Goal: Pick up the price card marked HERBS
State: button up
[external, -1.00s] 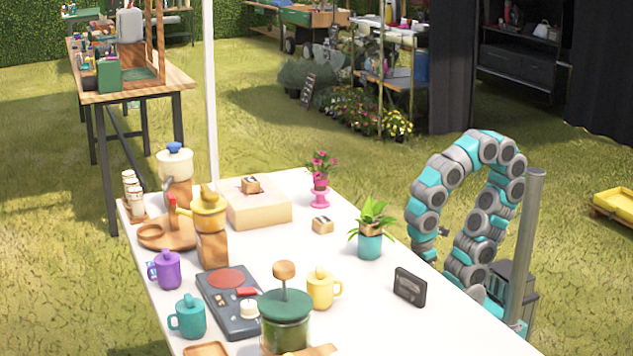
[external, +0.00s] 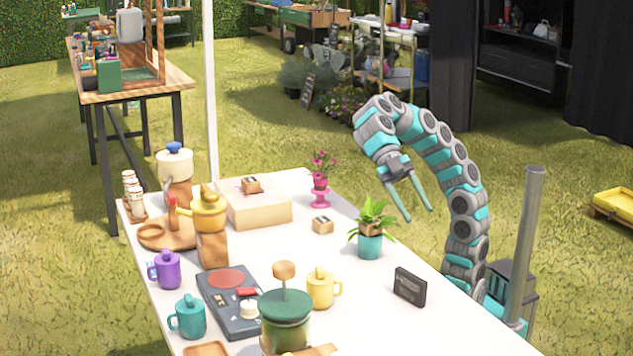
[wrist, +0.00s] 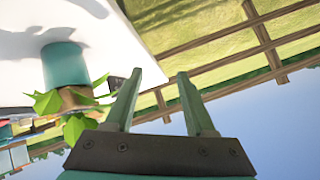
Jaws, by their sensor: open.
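A small black card (external: 410,287) stands on the white table near its right edge in the external view; its marking is too small to read. Two small wooden blocks with dark markings, one (external: 322,225) on the table and one (external: 251,184) on a pale box, are also unreadable. No lettering HERBS can be made out. My gripper (external: 419,214) is open and empty, raised beside the table's right edge, right of the potted plant and above the black card in the picture. In the wrist view my gripper (wrist: 159,74) has clear space between its fingers.
A leafy plant in a teal pot (external: 370,246) stands close left of my gripper; the pot also shows in the wrist view (wrist: 65,65). A pink flower pot (external: 319,196), mugs, a green-lidded jar (external: 285,318) and a scale (external: 228,300) occupy the white table (external: 345,287).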

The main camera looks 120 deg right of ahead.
jog(key=w+a+r+n+g+y+p, duration=0.1)
jog(key=w+a+n+y+p, duration=0.1)
jog(key=w+a+n, duration=0.35)
jog(key=n+p, duration=0.1)
jog(key=p, duration=0.1)
send_near(405, 271)
jog(key=a, duration=0.1)
jog(key=a+f, duration=0.2)
jog(key=shift+s+a+f+g+y, duration=0.1)
jog(key=shift+s+f+g+y, duration=0.05)
jog(key=shift+s+g+y, duration=0.2)
jog(key=shift+w+a+f+n, duration=0.1)
jog(key=shift+a+f+n, duration=0.15)
jog(key=shift+a, duration=0.2)
jog(key=p+x, duration=0.1)
jog(key=x, duration=0.6)
jog(key=shift+a+r, duration=0.1)
jog(key=shift+a, duration=0.05)
jog(key=shift+c, duration=0.2)
grip_shut()
